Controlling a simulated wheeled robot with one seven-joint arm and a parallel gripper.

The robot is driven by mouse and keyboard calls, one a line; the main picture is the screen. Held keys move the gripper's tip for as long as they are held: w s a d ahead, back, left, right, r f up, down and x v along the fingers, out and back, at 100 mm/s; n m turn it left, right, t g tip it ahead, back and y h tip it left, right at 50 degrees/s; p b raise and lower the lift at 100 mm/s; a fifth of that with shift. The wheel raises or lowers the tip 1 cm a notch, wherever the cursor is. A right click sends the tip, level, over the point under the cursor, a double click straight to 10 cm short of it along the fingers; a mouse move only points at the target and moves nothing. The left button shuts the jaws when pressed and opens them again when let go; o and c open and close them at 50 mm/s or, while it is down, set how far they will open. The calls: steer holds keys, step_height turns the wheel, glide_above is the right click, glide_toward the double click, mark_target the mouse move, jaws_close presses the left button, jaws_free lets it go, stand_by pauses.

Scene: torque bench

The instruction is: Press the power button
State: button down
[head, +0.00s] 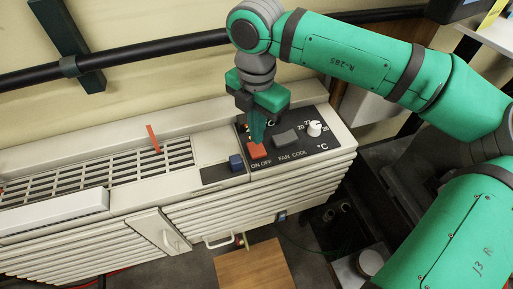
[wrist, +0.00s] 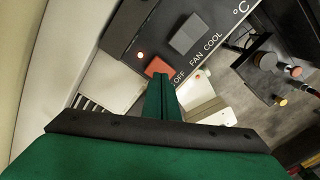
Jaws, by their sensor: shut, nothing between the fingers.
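The power button is a red-orange rocker (head: 257,151) marked ON OFF on the dark control panel (head: 318,146) of a white wall unit. It also shows in the wrist view (wrist: 157,68), with a small lit lamp (wrist: 140,54) beside it. My gripper (head: 257,141) is green and shut, with nothing between its fingers. It points down, and its fingertips are at the button in the head view. In the wrist view the fingertips (wrist: 164,77) overlap the button's near edge. I cannot tell whether they touch it or whether it is pressed in.
A grey FAN COOL switch (head: 285,138) and a white temperature knob (head: 314,128) are right of the button. A vent grille (head: 100,168) with a red strip (head: 152,138) lies further left. A black pipe (head: 140,56) runs behind.

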mark_target(256, 148)
step_height(256, 148, up, 4)
steer(key=shift+f, duration=0.1)
stand_by(0.4)
